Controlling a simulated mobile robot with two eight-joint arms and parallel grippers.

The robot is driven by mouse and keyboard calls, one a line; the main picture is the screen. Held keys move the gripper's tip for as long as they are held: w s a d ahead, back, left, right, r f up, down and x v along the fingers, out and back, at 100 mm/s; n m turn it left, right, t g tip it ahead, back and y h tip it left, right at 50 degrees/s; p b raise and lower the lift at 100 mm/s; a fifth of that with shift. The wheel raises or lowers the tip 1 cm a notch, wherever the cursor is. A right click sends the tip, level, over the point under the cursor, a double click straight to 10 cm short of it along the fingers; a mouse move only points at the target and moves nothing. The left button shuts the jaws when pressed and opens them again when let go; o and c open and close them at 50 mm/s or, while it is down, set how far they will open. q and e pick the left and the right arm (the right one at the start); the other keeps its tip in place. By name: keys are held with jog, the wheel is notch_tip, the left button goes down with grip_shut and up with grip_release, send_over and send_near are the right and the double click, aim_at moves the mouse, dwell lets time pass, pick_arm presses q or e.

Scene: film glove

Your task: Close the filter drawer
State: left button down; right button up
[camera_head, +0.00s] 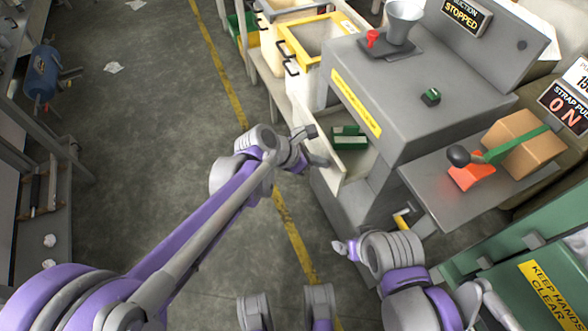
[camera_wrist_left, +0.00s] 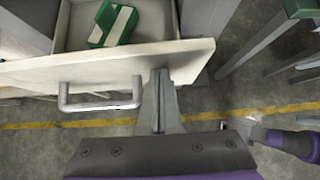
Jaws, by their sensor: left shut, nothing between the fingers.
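The filter drawer (camera_head: 335,155) stands open from the grey machine, its pale front panel facing the aisle. A green and white item (camera_head: 349,137) lies inside it. The left wrist view shows the drawer front (camera_wrist_left: 190,58), its metal bar handle (camera_wrist_left: 100,107) and the green item (camera_wrist_left: 112,24) behind the panel. My left gripper (camera_head: 320,160) is shut and empty at the drawer front. In the left wrist view its closed fingers (camera_wrist_left: 160,85) overlap the panel, right of the handle; I cannot tell whether they touch. My right gripper (camera_head: 346,248) is low, beside the machine; its finger gap is unclear.
The grey machine (camera_head: 420,95) stands behind the drawer, with a brown box (camera_head: 522,140) on its side table. Yellow-edged bins (camera_head: 312,38) stand beyond it. A green machine (camera_head: 500,272) is at the lower right. The floor (camera_head: 150,130) to the left is mostly clear.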

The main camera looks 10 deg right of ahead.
pick_arm(q)
jog(key=w+d, duration=0.2)
jog(key=d, duration=0.7)
jog(key=shift+w+d+p, duration=0.3)
jog(key=shift+d+p, duration=0.05)
jog(key=shift+p, duration=0.05)
pick_arm(e)
jog(key=shift+s+a+r, duration=0.1)
jog(key=shift+r, duration=0.45)
pick_arm(q)
jog(key=shift+d+r, duration=0.1)
jog(key=s+a+r+p, duration=0.2)
jog(key=a+r, duration=0.5)
jog(key=a, duration=0.4)
jog(key=shift+s, duration=0.45)
pick_arm(e)
jog(key=s+r, duration=0.1)
jog(key=a+r, duration=0.1)
jog(key=shift+s+r, duration=0.4)
pick_arm(q)
jog(key=shift+a, duration=0.1)
